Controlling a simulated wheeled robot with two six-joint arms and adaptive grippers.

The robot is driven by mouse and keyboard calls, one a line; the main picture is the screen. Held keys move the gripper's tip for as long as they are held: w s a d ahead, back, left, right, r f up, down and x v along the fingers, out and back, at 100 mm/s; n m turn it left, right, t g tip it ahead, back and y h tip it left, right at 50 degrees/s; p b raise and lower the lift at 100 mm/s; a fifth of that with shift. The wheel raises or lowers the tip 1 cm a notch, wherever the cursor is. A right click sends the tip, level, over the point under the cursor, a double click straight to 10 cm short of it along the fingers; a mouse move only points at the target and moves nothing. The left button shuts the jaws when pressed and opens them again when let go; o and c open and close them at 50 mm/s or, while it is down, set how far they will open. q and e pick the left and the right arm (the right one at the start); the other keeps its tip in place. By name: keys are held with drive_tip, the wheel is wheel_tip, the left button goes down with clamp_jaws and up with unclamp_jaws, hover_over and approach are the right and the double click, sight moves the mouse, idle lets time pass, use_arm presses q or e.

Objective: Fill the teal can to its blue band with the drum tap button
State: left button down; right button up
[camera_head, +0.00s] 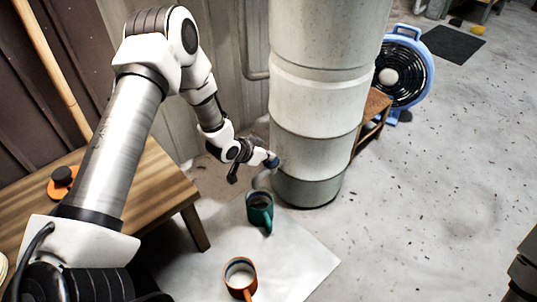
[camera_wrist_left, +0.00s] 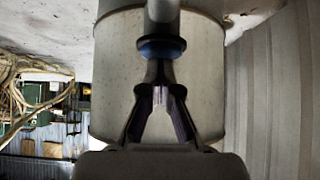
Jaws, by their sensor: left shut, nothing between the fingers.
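The teal can (camera_head: 260,211) stands upright on a pale sheet (camera_head: 305,262) on the floor, at the foot of the tall drum (camera_head: 325,100). Its inside looks dark; its blue band and any liquid level are too small to tell. A grey tap spout (camera_head: 263,178) comes from the drum above the can. The blue tap button (camera_wrist_left: 161,47) shows in the left wrist view, just beyond my left fingertips. My left gripper (camera_head: 268,162) is shut and empty, with its tips (camera_wrist_left: 160,68) at or very near the button; I cannot tell if they touch. My right gripper is out of view.
An orange can (camera_head: 240,275) with a pale inside stands nearer on the sheet. A wooden table (camera_head: 150,190) lies under my left arm, with an orange and black item (camera_head: 62,181) on it. A blue fan (camera_head: 403,68) stands behind the drum.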

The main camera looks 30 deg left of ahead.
use_arm(q)
wheel_tip(320, 180, down, 2)
drive_tip(key=shift+s+f, duration=0.2)
drive_tip(key=shift+s+d+f, duration=0.1)
drive_tip(key=shift+s, duration=0.05)
idle(2.0)
drive_tip(key=r+p, duration=0.4)
drive_tip(key=r, duration=0.1)
drive_tip(key=shift+w, duration=0.3)
drive_tip(key=p+v, duration=0.5)
drive_tip(key=v, duration=0.5)
